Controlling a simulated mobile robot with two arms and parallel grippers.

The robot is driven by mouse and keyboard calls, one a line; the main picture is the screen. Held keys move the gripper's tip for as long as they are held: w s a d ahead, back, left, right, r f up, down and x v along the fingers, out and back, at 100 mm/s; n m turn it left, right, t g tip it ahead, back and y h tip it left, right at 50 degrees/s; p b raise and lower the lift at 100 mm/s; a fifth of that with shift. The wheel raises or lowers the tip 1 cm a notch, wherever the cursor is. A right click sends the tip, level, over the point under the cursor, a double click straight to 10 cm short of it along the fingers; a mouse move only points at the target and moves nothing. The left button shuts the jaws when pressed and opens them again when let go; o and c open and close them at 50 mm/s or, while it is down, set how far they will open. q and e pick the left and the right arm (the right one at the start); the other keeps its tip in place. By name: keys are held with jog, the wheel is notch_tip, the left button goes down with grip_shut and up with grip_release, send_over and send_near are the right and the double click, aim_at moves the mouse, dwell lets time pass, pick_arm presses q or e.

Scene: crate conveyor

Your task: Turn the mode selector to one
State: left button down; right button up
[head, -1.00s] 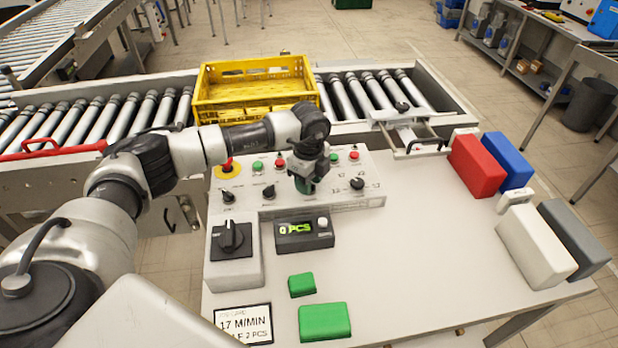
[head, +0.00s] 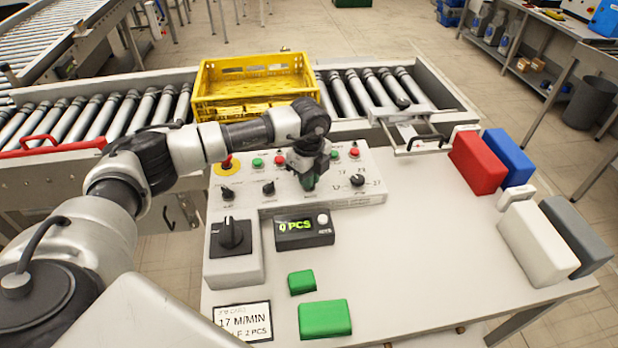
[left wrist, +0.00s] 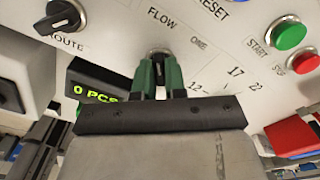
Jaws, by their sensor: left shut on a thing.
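The mode selector is a small black knob (left wrist: 157,62) on the panel, with the words FLOW to its upper left and ONE to its upper right in the left wrist view. My left gripper (left wrist: 158,72) has its green fingers shut on this knob, one on each side. In the head view my left gripper (head: 308,180) reaches down onto the control panel (head: 340,198) and hides the knob. The fingers cover most of the knob, so I cannot tell clearly which word it points at. My right gripper is not in view.
Close by on the panel are a dial (head: 357,180), another black knob (head: 268,188) and a red emergency stop (head: 227,162). A counter display (head: 304,230) reads 0 PCS. A large black rotary switch (head: 231,234) stands left. A yellow crate (head: 255,108) sits on the rollers behind.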

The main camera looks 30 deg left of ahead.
pick_arm(q)
jog(key=m+b, duration=0.2)
jog(key=m, duration=0.2)
jog(key=shift+f, duration=0.1)
jog(key=m+b, duration=0.3)
jog(key=m, duration=0.1)
jog(key=shift+m, duration=0.4)
jog(key=m+b, duration=0.2)
jog(key=m, duration=0.2)
jog(key=shift+m+b, duration=0.65)
jog(key=shift+m, duration=1.05)
jog(key=shift+r, duration=0.2)
jog(key=c, duration=1.2)
grip_release()
